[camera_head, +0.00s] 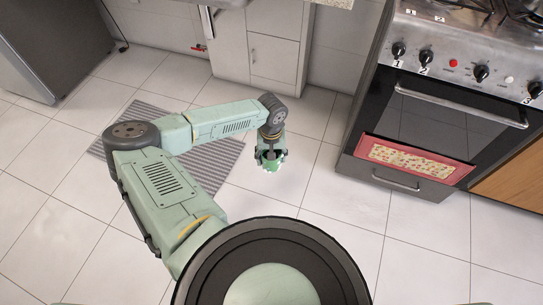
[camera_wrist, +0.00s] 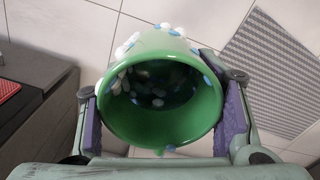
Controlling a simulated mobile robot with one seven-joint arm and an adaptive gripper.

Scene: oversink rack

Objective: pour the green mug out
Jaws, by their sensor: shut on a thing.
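The green mug (camera_wrist: 190,122) is between the two purple-padded fingers of my gripper (camera_wrist: 162,110) in the wrist view, and the gripper is shut on it. A round opening faces the wrist camera, with white and blue beads (camera_wrist: 160,85) inside its dark interior. More white and blue beads show along the mug's upper edge in that view; I cannot tell whether they are moving. In the head view the mug (camera_head: 271,163) is small at the end of my arm, above the tiled floor, partly hidden by my gripper, with pale bits around its lower edge.
A grey striped mat (camera_head: 215,160) lies on the floor behind my arm. An oven (camera_head: 430,125) with a red patterned cloth (camera_head: 415,160) stands at the right. White cabinets (camera_head: 272,55) are at the back, and a dark grey appliance (camera_head: 50,45) is at far left. Open tiled floor lies between.

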